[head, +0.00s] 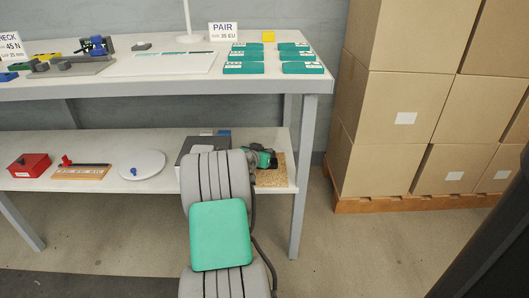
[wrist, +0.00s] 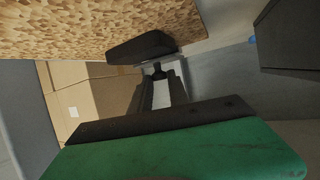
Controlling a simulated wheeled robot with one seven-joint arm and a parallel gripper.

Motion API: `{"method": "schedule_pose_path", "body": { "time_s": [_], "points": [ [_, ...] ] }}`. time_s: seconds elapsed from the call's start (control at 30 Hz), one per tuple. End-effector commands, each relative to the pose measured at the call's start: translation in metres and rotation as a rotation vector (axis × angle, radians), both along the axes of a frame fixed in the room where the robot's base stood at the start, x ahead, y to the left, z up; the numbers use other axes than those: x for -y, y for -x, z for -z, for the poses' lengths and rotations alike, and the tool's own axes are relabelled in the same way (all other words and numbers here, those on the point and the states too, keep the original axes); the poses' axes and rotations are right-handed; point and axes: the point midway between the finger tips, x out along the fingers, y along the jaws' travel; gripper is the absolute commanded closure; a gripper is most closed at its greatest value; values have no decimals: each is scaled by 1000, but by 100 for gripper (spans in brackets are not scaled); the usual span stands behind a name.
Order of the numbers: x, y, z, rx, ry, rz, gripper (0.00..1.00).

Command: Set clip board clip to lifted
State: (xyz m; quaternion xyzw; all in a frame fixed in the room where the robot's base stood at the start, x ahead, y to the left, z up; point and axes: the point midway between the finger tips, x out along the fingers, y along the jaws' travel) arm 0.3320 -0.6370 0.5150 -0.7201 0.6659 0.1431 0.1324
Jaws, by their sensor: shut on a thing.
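The clip board (head: 272,178) is a speckled brown board at the right end of the lower shelf, partly behind my arm. In the wrist view its speckled face (wrist: 90,25) fills the upper left. The clip (wrist: 140,47) is a dark piece at the board's edge, standing out from its face. My gripper (wrist: 158,76) is shut on the clip, with the fingertips close against its dark end. The exact contact and the clip's angle are hard to tell. In the head view my gripper (head: 265,159) is at the board, and the clip is hidden.
A dark grey box (head: 190,160) stands left of the board. A white round plate (head: 143,165), a wooden strip (head: 80,173) and a red box (head: 29,165) lie farther left on the shelf. The upper table (head: 150,88) overhangs it. Stacked cartons (head: 400,110) stand at right.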

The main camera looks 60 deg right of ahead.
Motion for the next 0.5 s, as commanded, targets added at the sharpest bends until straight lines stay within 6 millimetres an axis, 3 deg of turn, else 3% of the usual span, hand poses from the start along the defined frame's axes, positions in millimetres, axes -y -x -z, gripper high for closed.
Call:
{"method": "schedule_pose_path", "body": {
  "time_s": [0.5],
  "points": [
    [3,-2,-10,-35,-71,0,100]
  ]
}}
